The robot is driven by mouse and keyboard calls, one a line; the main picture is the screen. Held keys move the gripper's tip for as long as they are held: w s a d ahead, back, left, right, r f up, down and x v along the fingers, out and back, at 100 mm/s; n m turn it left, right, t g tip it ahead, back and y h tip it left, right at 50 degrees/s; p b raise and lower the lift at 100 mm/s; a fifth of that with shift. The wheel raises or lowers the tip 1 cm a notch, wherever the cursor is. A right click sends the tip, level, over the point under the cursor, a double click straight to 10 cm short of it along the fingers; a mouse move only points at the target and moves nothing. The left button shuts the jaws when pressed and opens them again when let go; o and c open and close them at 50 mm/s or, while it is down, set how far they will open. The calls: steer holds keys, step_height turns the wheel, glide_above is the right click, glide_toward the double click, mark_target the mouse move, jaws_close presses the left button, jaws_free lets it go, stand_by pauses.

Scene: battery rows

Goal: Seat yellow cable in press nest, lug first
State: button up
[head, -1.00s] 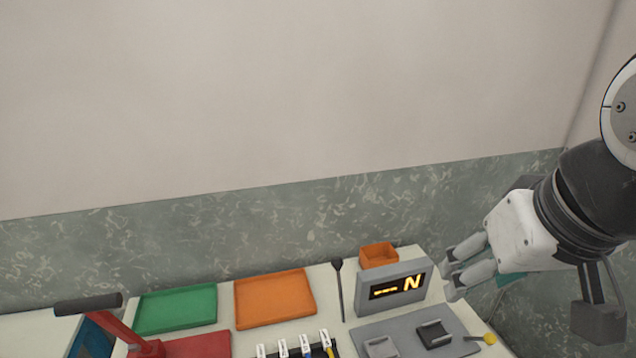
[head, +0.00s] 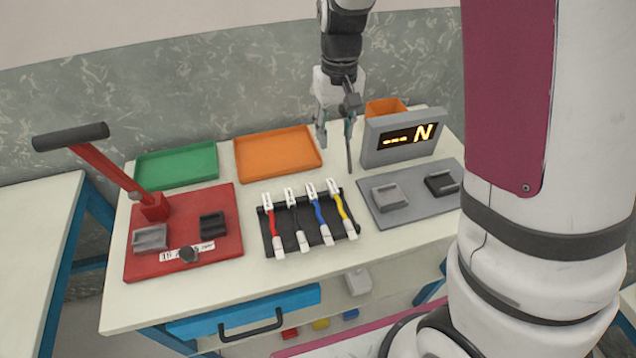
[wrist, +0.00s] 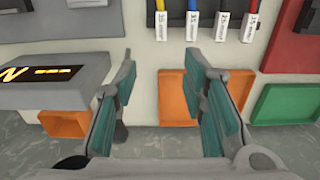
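The yellow cable (head: 345,210) lies at the right end of a black rack (head: 267,233) with several cables, its white ends at back and front. It also shows in the wrist view (wrist: 161,8) at the top, with a white tag end below. My gripper (head: 335,138) is open and empty, above the table behind the rack; its spread fingers also show in the wrist view (wrist: 160,72). The red press (head: 222,250) stands at the left with a raised lever. On its base are a grey block (head: 150,238) and a black block (head: 213,225); I cannot tell which is the nest.
Red, black and blue cables lie beside the yellow one. A force display (head: 380,155) and a grey plate (head: 420,208) with two blocks stand at the right. Green (head: 175,168) and orange (head: 277,155) trays and an orange bin (head: 385,107) line the back.

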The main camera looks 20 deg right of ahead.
step_height(320, 180, down, 2)
glide_above(331, 182)
steer(key=f, duration=0.7)
steer(key=shift+w+a+f, duration=0.15)
steer(key=shift+w+f, duration=0.1)
steer(key=shift+f, duration=0.05)
steer(key=f, duration=0.4)
steer(key=shift+s+f, duration=0.2)
steer(key=shift+s, duration=0.1)
steer(key=shift+w+f, duration=0.1)
steer(key=shift+f, duration=0.5)
jaws_close()
